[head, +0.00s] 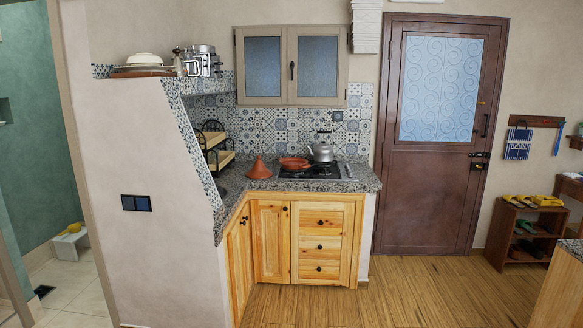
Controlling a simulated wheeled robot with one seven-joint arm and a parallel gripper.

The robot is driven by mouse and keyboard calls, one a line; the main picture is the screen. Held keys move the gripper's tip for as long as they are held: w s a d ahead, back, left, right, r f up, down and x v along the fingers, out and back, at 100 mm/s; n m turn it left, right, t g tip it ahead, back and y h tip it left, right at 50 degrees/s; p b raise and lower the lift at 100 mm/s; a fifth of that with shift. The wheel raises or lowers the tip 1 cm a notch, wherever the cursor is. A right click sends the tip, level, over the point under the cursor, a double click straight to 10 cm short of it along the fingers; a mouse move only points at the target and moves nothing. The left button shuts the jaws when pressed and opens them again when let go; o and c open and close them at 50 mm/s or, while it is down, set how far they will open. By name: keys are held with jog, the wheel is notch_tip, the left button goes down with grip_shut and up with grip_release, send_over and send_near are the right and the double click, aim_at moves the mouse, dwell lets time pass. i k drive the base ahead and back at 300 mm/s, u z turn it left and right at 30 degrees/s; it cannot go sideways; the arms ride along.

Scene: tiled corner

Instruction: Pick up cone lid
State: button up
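The cone lid (259,169) is a terracotta, pointed cone. It stands upright on the speckled stone counter (236,184), left of the stove, in the head view. To its right, a shallow terracotta dish (294,163) sits at the left part of the black stove (318,172). The lid and the dish are apart by a small gap. My gripper is not in view, so its state does not show.
A silver kettle (321,149) stands on the stove behind and right of the dish. A tiered rack (216,147) stands at the counter's left. A slanted white wall (160,200) borders the counter's left. The wooden floor (340,307) in front is clear.

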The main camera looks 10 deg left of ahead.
aim_at(259, 170)
jog(key=z, duration=0.55)
jog(key=k, duration=0.65)
jog(key=z, duration=0.25)
jog(key=i, duration=2)
jog(key=u, duration=0.65)
jog(key=i, duration=2.5)
jog(key=u, duration=1)
jog(key=i, duration=1.35)
jog(key=u, duration=0.85)
